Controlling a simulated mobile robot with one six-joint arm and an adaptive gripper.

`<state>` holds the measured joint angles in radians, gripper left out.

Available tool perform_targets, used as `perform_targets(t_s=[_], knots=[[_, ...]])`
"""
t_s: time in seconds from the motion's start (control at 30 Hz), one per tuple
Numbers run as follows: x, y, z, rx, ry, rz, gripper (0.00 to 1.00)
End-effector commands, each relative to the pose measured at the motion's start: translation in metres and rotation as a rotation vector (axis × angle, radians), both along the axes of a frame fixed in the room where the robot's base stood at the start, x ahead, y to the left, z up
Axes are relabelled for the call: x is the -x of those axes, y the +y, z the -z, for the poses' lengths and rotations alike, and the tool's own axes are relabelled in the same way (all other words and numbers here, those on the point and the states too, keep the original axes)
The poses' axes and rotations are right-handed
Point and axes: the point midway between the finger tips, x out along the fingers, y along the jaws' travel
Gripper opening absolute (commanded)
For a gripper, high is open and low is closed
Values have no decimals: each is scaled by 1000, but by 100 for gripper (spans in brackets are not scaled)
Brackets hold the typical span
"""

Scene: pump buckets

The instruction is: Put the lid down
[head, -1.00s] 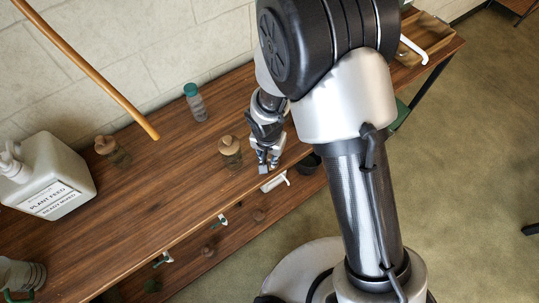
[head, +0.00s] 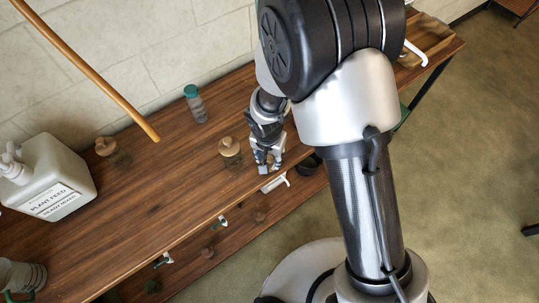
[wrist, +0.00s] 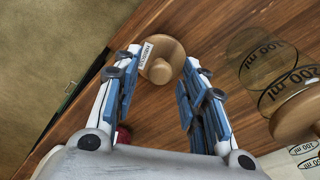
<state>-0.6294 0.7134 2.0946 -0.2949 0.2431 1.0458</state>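A round wooden lid (wrist: 160,62) with a knob and a small white label lies on the wooden bench near its front edge. It sits between and just beyond my fingertips in the wrist view. My gripper (wrist: 160,62) is open, with its blue-padded fingers either side of the lid; whether a finger still touches it I cannot tell. In the head view my gripper (head: 265,167) is low over the bench's front edge, and the lid is hidden there. A glass jar with a wooden top (head: 230,149) stands just left of my gripper; its marked glass shows in the wrist view (wrist: 262,65).
The bench (head: 165,180) also holds a white plant feed bottle (head: 50,180), another wooden-topped jar (head: 112,150) and a teal-capped bottle (head: 195,103). A wooden rod (head: 90,70) hangs over the back left. A lower shelf (head: 235,235) is below the front edge.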

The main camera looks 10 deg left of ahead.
Motion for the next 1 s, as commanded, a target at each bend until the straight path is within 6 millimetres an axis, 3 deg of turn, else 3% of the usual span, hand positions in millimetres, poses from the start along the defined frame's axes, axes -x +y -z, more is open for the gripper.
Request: perform_targets(t_s=[0.2, 0.4, 0.6, 0.9, 1.0], knots=[[5, 1, -53, -2, -3, -2, 39], [10, 1, -91, -2, -3, -1, 39], [13, 0, -108, -1, -1, -1, 39], [13, -1, -112, -2, -2, -1, 39], [8, -12, -129, -6, -15, 0, 39]])
